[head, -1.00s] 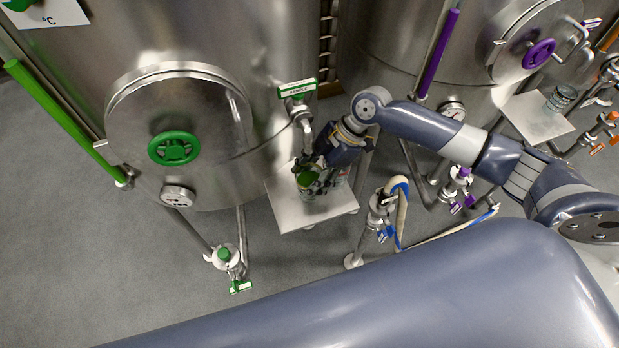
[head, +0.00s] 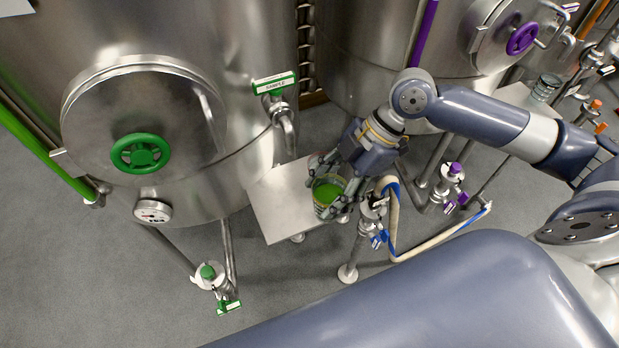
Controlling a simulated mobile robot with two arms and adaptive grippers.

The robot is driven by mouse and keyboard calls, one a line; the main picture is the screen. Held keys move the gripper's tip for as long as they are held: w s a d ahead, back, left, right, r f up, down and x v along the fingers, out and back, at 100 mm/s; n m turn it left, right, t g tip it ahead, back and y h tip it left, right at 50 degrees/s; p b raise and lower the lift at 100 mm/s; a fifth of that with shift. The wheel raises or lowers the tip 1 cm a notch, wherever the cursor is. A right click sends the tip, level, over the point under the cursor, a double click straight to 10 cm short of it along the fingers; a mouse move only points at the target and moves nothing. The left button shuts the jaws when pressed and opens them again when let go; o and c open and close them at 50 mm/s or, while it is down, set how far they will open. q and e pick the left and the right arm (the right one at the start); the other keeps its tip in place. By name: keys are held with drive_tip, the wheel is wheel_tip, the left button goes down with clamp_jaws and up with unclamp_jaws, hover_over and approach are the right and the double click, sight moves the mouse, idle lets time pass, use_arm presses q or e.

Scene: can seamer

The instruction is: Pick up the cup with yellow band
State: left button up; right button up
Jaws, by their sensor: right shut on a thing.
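A clear cup (head: 327,191) holds green liquid and shows a yellowish edge near its rim. My right gripper (head: 330,197) is shut on this cup, its fingers around the sides. The cup is upright or nearly so, at the right edge of the small metal tray (head: 277,205). The fingers hide much of its wall, and I cannot tell how high above the tray it is. My left gripper is not in view.
A green-labelled sample tap (head: 277,90) juts from the tank above the tray. A valve stand with a hose (head: 394,225) is close to the right of the cup. Another cup (head: 545,87) stands at the far right.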

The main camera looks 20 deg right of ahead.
drive_tip(key=s+d+b, duration=0.2)
drive_tip(key=s+d, duration=0.2)
drive_tip(key=s, duration=0.5)
drive_tip(key=shift+d, duration=0.15)
